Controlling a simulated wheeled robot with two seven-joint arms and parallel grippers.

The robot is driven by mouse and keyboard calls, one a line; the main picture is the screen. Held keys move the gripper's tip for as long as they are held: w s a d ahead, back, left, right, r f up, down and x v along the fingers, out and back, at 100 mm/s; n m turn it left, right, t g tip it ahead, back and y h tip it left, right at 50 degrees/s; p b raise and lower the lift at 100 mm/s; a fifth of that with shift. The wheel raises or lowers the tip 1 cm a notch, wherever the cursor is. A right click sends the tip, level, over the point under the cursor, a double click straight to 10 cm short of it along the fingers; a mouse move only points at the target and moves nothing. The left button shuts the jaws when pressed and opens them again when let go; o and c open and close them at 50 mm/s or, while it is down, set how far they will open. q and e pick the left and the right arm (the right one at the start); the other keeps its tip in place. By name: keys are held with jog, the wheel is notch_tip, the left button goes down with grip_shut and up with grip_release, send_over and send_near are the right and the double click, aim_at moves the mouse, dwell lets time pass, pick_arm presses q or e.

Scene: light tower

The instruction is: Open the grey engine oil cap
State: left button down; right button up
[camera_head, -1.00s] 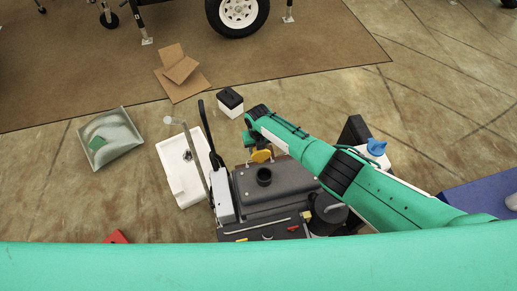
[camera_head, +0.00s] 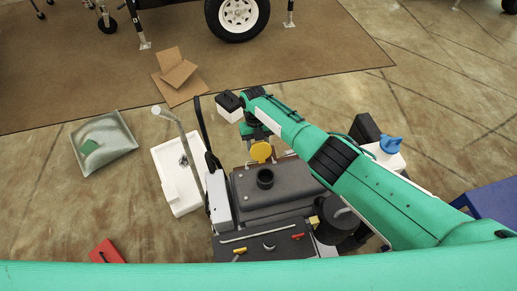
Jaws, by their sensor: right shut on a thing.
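The dark grey engine block (camera_head: 285,188) sits at the lower middle of the head view. A short black cylinder (camera_head: 265,179) stands upright on its top; its upper end looks dark and hollow. My right gripper (camera_head: 260,142) is behind the block and shut on a yellow round cap (camera_head: 261,152), whose flat face is toward the camera. The cap appears just beyond the black cylinder and apart from it. The fingertips are small and partly hidden by the cap. No grey cap can be made out. My left gripper is not in view.
A black-topped white box (camera_head: 230,104) stands behind the gripper. A blue-capped white container (camera_head: 390,147) is right of my arm. A red object (camera_head: 107,252) lies lower left.

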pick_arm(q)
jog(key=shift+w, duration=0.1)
pick_arm(e)
jog(key=shift+s+a+f, duration=0.1)
jog(key=shift+s+a, duration=0.05)
jog(key=shift+a, duration=0.05)
jog(key=o, duration=1.2)
jog(key=shift+w+r, duration=0.3)
jog(key=shift+r, duration=0.2)
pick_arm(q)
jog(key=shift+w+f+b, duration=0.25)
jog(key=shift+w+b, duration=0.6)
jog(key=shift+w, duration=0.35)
pick_arm(e)
jog(key=v, duration=1.2)
jog(key=shift+a+r, duration=0.2)
jog(key=shift+r, duration=0.2)
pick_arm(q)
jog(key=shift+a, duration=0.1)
